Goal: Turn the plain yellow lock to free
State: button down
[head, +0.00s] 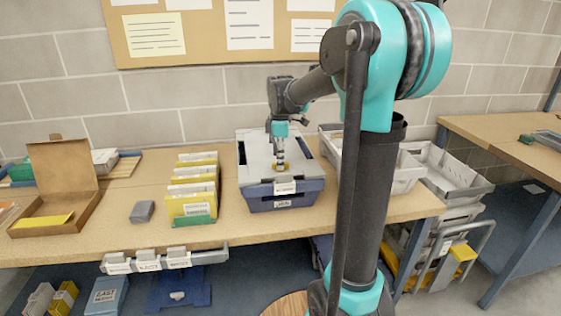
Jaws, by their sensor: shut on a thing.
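A blue box (300,193) with a grey lid (255,155) stands on the wooden workbench, left of my arm's column. White labels (284,187) are on its front. The plain yellow lock (284,168) shows as a small yellow patch on top of the lid, near its front edge. My gripper (280,163) points straight down onto it, with its fingers closed around it. The fingers hide most of the lock, and its turned position is too small to tell.
Left of the box is a row of yellow card files (197,207), a small grey block (142,211) and an open cardboard box (65,190). Grey bins (405,172) stand to the right, partly behind my arm. Bare bench (180,237) lies in front.

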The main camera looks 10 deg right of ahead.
jog(key=shift+n, duration=1.1)
jog(key=c, duration=1.5)
grip_release()
jog(key=shift+c, duration=0.2)
notch_tip(320, 180, up, 12)
